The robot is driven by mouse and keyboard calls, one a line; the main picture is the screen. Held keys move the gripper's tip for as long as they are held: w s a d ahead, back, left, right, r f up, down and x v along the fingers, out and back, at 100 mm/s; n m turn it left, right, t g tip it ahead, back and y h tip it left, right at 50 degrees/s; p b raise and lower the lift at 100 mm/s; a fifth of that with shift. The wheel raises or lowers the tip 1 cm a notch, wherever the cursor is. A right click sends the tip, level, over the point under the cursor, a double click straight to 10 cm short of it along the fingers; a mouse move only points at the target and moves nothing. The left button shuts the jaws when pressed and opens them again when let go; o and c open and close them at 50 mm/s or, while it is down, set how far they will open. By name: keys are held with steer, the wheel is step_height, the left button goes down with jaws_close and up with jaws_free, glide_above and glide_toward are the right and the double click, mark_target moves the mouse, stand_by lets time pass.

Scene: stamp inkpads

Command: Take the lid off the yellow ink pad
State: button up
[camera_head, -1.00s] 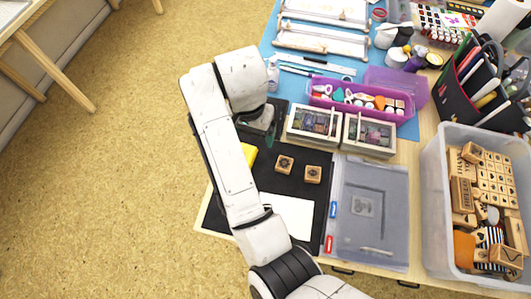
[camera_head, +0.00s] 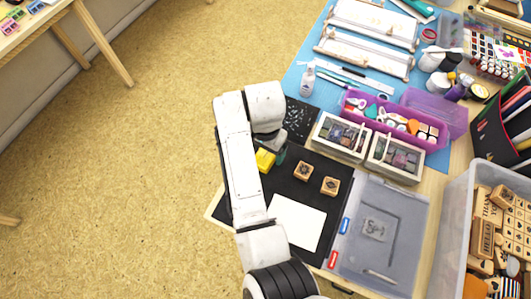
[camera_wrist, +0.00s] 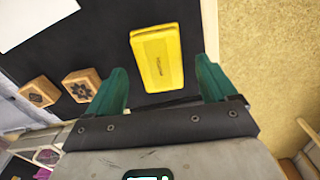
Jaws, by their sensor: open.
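The yellow ink pad (camera_wrist: 157,58) lies on the black mat (camera_wrist: 115,25) in the wrist view, its lid on and facing up. In the head view the yellow ink pad (camera_head: 265,160) shows in part, beside my arm, which hides the rest. My gripper (camera_wrist: 158,82) is open, with its two green fingers on either side of the pad's near end in the wrist view. Nothing is between the fingers that they touch. In the head view my gripper is mostly hidden behind my wrist; a bit of green finger shows near the pad.
Two wooden stamps (camera_head: 303,170) (camera_head: 330,186) and a white sheet (camera_head: 296,222) lie on the mat. Two boxes with clear lids (camera_head: 340,136) (camera_head: 394,158) stand behind them. A clear case (camera_head: 378,235) lies at the right. Bare mat surrounds the pad.

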steer(key=shift+f, duration=0.75)
steer(key=shift+c, duration=0.3)
steer(key=c, duration=1.1)
